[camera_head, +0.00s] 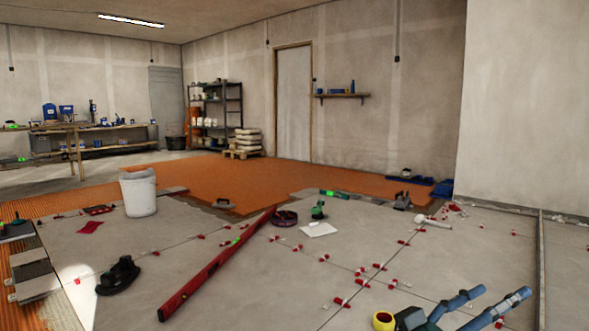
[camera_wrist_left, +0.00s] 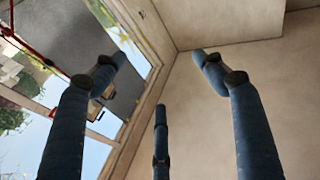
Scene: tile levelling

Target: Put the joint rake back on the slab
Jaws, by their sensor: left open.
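My left gripper (camera_head: 498,295) is at the lower right of the head view, over the near part of the grey slab (camera_head: 250,285). Its blue fingers point to the upper right and are spread with nothing between them. In the left wrist view the gripper (camera_wrist_left: 160,75) is open and empty, facing a bare wall and a window. I cannot pick out the joint rake with certainty. A green-and-black hand tool (camera_head: 319,210) stands on the slab beside a white sheet (camera_head: 319,230). My right gripper is not in view.
A long red level (camera_head: 215,268) lies across the slab. A white bucket (camera_head: 138,193), a black suction-cup tool (camera_head: 117,277), a dark red ring (camera_head: 284,218), a white-headed mallet (camera_head: 432,221) and a yellow ring (camera_head: 383,320) lie around. Several red clips mark the joints.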

